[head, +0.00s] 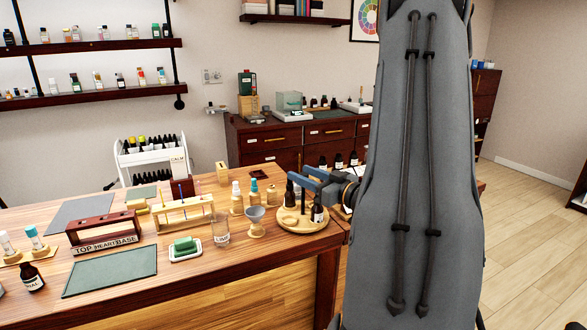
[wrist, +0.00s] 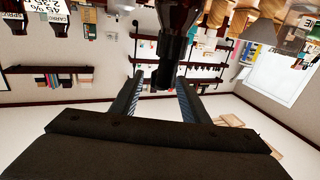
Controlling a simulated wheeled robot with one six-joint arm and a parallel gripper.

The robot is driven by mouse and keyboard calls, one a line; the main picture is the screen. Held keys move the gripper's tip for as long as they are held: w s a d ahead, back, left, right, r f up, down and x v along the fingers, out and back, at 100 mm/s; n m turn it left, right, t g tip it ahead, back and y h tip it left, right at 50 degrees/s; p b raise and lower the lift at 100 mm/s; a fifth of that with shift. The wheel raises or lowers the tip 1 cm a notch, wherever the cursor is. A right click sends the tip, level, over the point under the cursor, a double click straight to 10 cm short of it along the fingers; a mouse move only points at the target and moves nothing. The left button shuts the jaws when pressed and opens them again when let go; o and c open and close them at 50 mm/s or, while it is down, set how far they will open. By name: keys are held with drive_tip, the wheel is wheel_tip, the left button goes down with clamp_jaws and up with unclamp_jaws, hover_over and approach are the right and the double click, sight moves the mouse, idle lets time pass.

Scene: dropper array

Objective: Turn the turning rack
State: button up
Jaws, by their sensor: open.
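The turning rack (head: 322,226) is a round, light wooden tray near the right end of the wooden table. Dark dropper bottles stand on it, one at the back left (head: 291,193) and one at the right (head: 317,214). My gripper (head: 298,175) reaches in from the right, above the rack's far side. Its blue-grey fingers are open. In the upside-down wrist view, a dark bottle with a black top (wrist: 167,62) appears between the open fingers (wrist: 160,85). I cannot tell whether either finger touches it. My arm hides what lies right of the rack.
A grey cup on a wooden stand (head: 255,220), a glass beaker (head: 220,232) and several small bottles stand left of the rack. Farther left are a green sponge on a white dish (head: 185,248) and a test-tube rack (head: 184,213). The table's front edge is clear.

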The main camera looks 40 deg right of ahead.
drive_tip(key=shift+w+a+p, duration=0.15)
drive_tip(key=shift+w+p, duration=0.15)
drive_tip(key=shift+w, duration=0.75)
drive_tip(key=shift+w+a+p, duration=0.1)
drive_tip(key=shift+w+p, duration=0.15)
drive_tip(key=shift+w, duration=0.8)
drive_tip(key=shift+c, duration=0.5)
clamp_jaws()
